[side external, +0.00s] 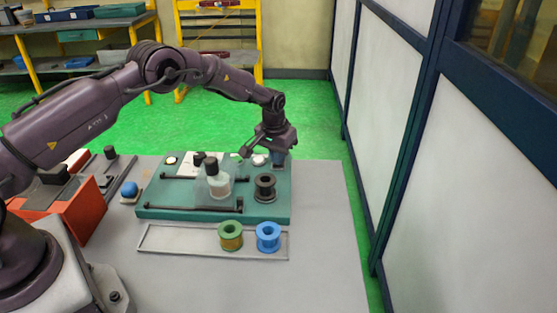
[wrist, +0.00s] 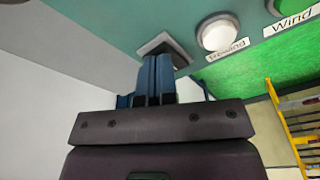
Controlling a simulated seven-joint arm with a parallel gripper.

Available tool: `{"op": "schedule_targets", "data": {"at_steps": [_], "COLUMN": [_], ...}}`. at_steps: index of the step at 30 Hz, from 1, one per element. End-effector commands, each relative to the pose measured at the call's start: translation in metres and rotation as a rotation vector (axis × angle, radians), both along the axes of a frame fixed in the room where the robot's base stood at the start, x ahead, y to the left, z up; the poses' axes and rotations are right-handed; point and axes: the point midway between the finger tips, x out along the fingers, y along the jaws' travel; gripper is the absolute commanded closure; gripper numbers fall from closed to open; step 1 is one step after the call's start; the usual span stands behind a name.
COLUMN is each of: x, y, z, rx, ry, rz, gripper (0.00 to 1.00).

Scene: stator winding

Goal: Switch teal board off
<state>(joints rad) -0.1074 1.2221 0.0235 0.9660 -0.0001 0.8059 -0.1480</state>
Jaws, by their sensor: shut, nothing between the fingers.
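The teal board (side external: 160,205) lies on the grey table. In the wrist view its surface (wrist: 120,22) fills the top. My gripper (side external: 279,161) is over the board's far right corner, pointing down. In the wrist view its blue fingers (wrist: 155,60) are together with nothing between them. Their tips are right at a small square-framed fitting (wrist: 165,43) on the board, probably the switch. The fingers hide most of it, so its position and any contact cannot be told. Next to it is a white round button (wrist: 218,34) labelled Rewind, then a button labelled Wind (wrist: 285,5).
On the board stand a black spool (side external: 265,188), dark rails and a dark-capped clear cylinder (side external: 213,180). In front, a shallow tray (side external: 180,243) holds a green-rimmed spool (side external: 230,236) and a blue spool (side external: 268,237). An orange box (side external: 70,218) is at left. The table's right side is clear.

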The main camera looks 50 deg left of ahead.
Motion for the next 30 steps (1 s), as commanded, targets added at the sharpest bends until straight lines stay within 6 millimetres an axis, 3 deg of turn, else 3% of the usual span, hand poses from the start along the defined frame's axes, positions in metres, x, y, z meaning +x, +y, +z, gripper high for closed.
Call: {"op": "schedule_targets", "data": {"at_steps": [11,30], "x": [0.000,0.001], "y": [0.000,0.000], "z": [-0.001,0.050], "rx": [0.001,0.001], "ry": [-0.002,-0.003], "rz": [0.000,0.000], "gripper": [1.00,1.00]}}
